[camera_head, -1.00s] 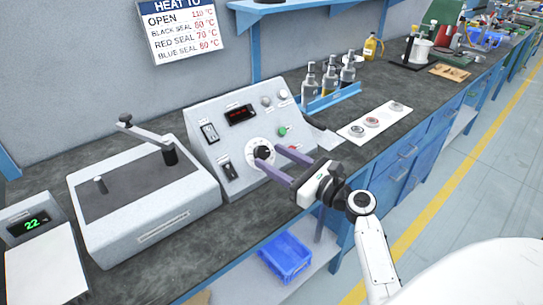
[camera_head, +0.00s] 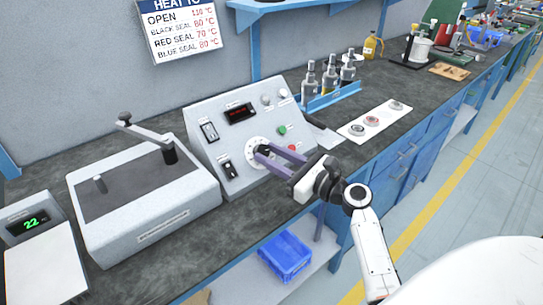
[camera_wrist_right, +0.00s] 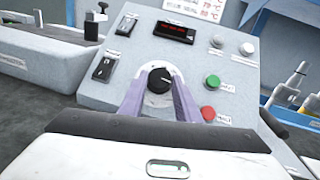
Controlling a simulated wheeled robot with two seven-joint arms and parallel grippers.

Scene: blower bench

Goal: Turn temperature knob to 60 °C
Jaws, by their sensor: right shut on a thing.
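The temperature knob (camera_wrist_right: 159,80) is a round black knob with a white pointer mark on a white dial, on the sloped grey control panel (camera_head: 205,121). In the head view its dial (camera_head: 251,148) is partly hidden by my fingers. My right gripper (camera_head: 267,153) has its two purple fingers on either side of the knob, shut on it; in the wrist view the fingers (camera_wrist_right: 158,96) reach up to the knob's lower sides. A red-digit display (camera_head: 240,114) sits above the knob, its reading too small to tell. My left gripper is not in view.
A green button (camera_head: 282,130) and a red button (camera_head: 292,148) are right of the knob, two black switches left. A lidded grey box machine (camera_head: 150,215) stands left, bottles in a blue rack (camera_head: 333,98) right. A wall sign (camera_head: 180,30) lists temperatures.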

